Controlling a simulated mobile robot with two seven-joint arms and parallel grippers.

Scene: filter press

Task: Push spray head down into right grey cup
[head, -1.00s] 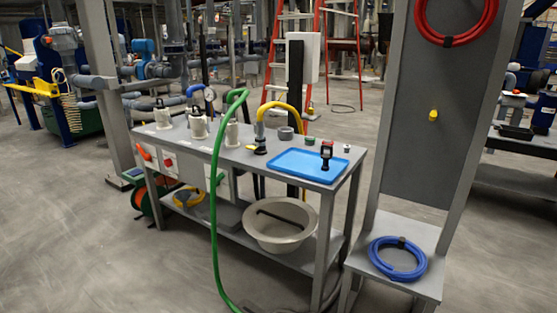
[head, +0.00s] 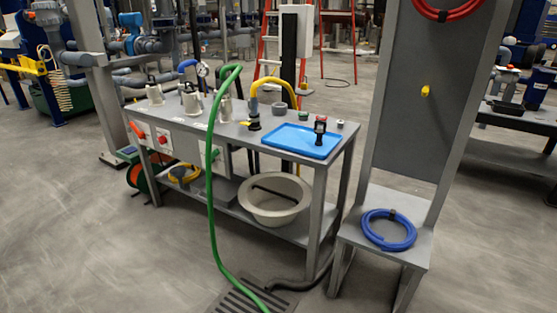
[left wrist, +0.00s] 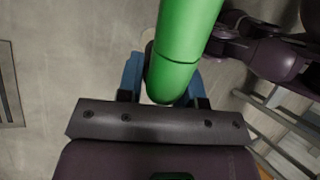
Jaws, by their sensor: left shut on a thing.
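In the left wrist view my left gripper (left wrist: 160,85) is shut on a thick green cylinder (left wrist: 187,40), with a blue finger on each side. The cylinder's rounded end sits between the fingers. I cannot tell whether it is part of the green hose (head: 210,180), which arcs over the bench in the head view and runs to the floor. Pale grey cup-like fittings stand on the bench, one in the middle (head: 192,100) and one partly behind the hose (head: 226,107). I cannot identify the spray head for certain. Neither gripper shows in the head view.
A basin (head: 274,212) sits on the lower shelf. A floor grate (head: 250,295) lies in front. A blue coil (head: 389,243) rests at right.

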